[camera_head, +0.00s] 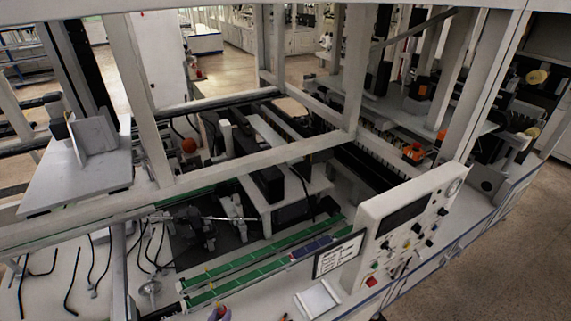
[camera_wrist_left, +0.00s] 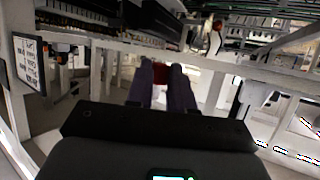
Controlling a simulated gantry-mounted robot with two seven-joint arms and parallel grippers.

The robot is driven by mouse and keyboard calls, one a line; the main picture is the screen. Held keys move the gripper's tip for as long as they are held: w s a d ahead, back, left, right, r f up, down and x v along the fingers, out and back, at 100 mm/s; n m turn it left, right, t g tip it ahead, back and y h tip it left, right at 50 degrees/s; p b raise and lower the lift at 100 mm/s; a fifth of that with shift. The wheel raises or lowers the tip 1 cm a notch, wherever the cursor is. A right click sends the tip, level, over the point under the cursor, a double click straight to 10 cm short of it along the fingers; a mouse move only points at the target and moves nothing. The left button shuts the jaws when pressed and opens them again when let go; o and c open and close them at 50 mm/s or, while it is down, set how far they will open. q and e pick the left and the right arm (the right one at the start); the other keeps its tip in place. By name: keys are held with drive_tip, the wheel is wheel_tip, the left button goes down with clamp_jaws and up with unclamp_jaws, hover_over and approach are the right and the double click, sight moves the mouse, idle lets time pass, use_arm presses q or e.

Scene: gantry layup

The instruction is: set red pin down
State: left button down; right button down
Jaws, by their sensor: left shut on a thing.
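My left gripper (camera_wrist_left: 160,82) shows in the left wrist view with its two dark purple fingers close together. A red piece, the red pin (camera_wrist_left: 161,73), is between the fingertips, and most of it is hidden by them. In the head view only the tip of my left gripper (camera_head: 220,314) shows at the bottom edge, with a small reddish spot by it. It is in front of the long green strips (camera_head: 250,270) on the white bench. My right gripper is not in view.
A white control panel (camera_head: 405,230) with knobs and a red button stands at the right. A white sign (camera_head: 340,253) leans beside it, and a small white tray (camera_head: 318,299) lies in front. Frame beams (camera_head: 250,158) cross above the bench. Black cables lie at the left.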

use_arm(q)
drive_tip(key=s+a+f, duration=0.2)
drive_tip(key=a, duration=0.3)
drive_tip(key=shift+s+f+n+y, duration=0.4)
drive_tip(key=shift+a, duration=0.1)
